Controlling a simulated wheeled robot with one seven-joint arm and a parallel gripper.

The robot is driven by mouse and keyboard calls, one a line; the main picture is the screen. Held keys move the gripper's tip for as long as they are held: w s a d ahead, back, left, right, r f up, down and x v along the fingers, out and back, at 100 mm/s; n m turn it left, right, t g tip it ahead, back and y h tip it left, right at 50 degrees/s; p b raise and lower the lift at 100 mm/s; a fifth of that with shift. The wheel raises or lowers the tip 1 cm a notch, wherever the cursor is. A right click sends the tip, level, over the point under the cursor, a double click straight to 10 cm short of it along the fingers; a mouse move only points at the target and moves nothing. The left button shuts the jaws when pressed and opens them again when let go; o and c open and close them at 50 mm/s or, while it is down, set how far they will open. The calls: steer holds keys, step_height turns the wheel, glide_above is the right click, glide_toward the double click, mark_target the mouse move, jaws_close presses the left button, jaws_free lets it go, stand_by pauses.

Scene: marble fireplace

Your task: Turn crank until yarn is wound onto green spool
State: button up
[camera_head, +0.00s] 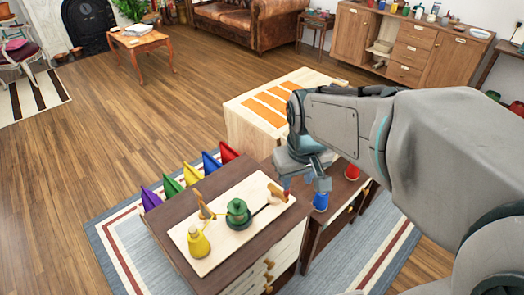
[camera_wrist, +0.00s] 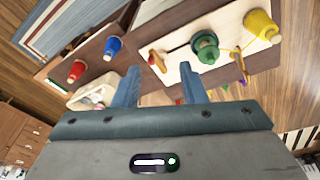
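A pale board (camera_head: 219,243) on a dark brown cabinet carries the winder. The green spool (camera_head: 238,211) stands on it, and a yellow yarn cone (camera_head: 198,243) stands at its front left. The wooden crank (camera_head: 277,192) is at the board's right end, joined to the spool by a dark rod. My gripper (camera_head: 311,178) is just right of the crank. In the wrist view my gripper (camera_wrist: 158,67) is open, and the crank (camera_wrist: 157,61) appears between the fingertips; contact cannot be told. The green spool (camera_wrist: 205,48) and yellow cone (camera_wrist: 261,28) lie beyond.
A blue spool (camera_head: 320,200) and a red spool (camera_head: 352,172) stand on a dark surface to the right. Several coloured pointed pieces (camera_head: 190,173) line the cabinet's far side. A light wooden block with orange stripes (camera_head: 240,105) stands behind. Wooden floor is clear at left.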

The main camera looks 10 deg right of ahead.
steer(key=w+f+n+g, duration=0.1)
steer(key=w+f+n, duration=0.25)
steer(key=w, duration=0.75)
steer(key=n+g+p, duration=0.1)
steer(key=n, duration=0.1)
glide_above(275, 187)
step_height(275, 187, down, 8)
step_height(275, 187, down, 13)
steer(key=shift+f+p, duration=0.1)
steer(key=shift+p, duration=0.85)
jaws_close()
